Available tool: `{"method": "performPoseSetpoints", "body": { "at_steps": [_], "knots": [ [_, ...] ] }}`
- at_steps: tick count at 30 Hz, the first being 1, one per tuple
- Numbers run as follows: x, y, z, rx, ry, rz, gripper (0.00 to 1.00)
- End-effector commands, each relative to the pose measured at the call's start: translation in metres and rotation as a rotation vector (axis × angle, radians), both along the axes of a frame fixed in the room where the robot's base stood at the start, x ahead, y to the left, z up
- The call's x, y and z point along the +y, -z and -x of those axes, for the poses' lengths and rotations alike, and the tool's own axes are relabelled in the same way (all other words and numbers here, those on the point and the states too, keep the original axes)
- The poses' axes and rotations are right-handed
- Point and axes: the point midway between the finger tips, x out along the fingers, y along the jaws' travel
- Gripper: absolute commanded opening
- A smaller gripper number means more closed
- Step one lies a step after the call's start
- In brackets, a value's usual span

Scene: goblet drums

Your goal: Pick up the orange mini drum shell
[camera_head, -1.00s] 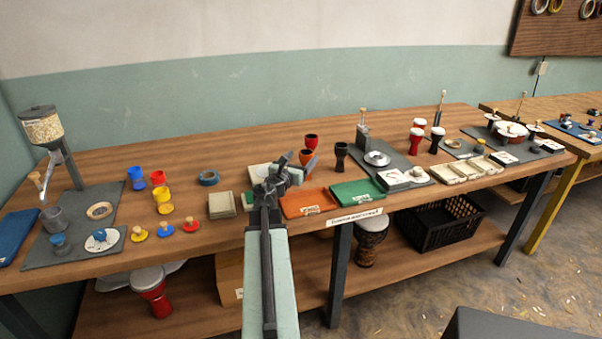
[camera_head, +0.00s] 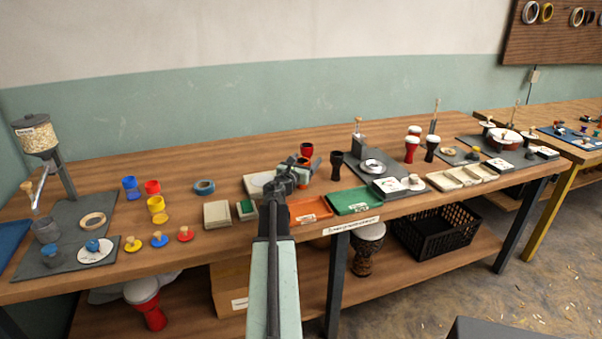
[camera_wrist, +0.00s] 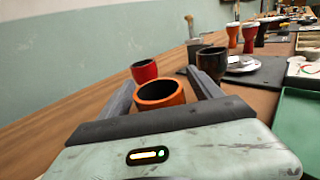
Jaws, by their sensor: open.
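The orange mini drum shell (camera_wrist: 160,94) stands upright in the wrist view, its open top facing up. My gripper (camera_wrist: 162,88) is open, with one finger on each side of the orange shell; I cannot tell whether they touch it. In the head view my gripper (camera_head: 298,165) hides most of the orange shell (camera_head: 305,172). A red shell (camera_wrist: 144,71) stands just behind the orange one. A black shell (camera_wrist: 212,62) stands to the right, beyond the right finger.
An orange tray (camera_head: 312,209) and a green tray (camera_head: 354,200) lie at the front right of my gripper.

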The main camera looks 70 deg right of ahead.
Motion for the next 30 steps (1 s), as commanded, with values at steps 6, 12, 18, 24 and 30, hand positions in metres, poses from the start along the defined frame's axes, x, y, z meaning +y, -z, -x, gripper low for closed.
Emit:
{"method": "performPoseSetpoints", "body": {
  "at_steps": [6, 12, 18, 24, 30],
  "knots": [
    [0.001, 0.0, 0.0, 0.0, -0.001, 0.0, 0.55],
    [0.002, 0.0, -0.001, 0.0, -0.001, 0.0, 0.07],
    [0.002, -0.001, -0.001, 0.0, -0.001, 0.0, 0.07],
    [0.003, -0.014, -0.003, 0.0, -0.005, 0.0, 0.07],
    [0.005, -0.043, -0.01, 0.0, -0.013, 0.0, 0.07]
  ]
}}
